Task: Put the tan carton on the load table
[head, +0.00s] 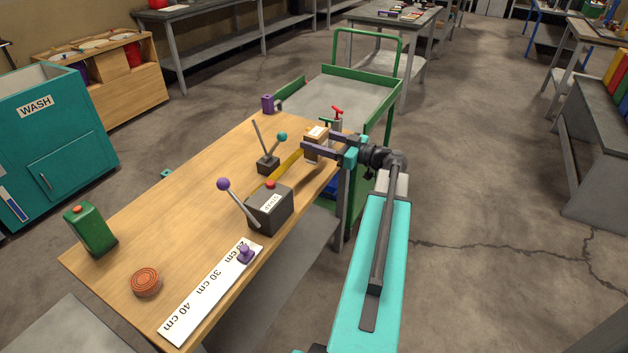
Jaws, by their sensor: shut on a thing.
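The tan carton (316,133), a small box with a pale label on top, is at the far right part of the wooden-topped table (180,200). My gripper (310,142) reaches it from the right, with its purple fingers shut on the carton's sides. The carton's underside is partly hidden by the fingers, so I cannot tell whether it touches the tabletop. No table in view carries a readable label saying load table.
A green-railed cart (350,95) stands behind.

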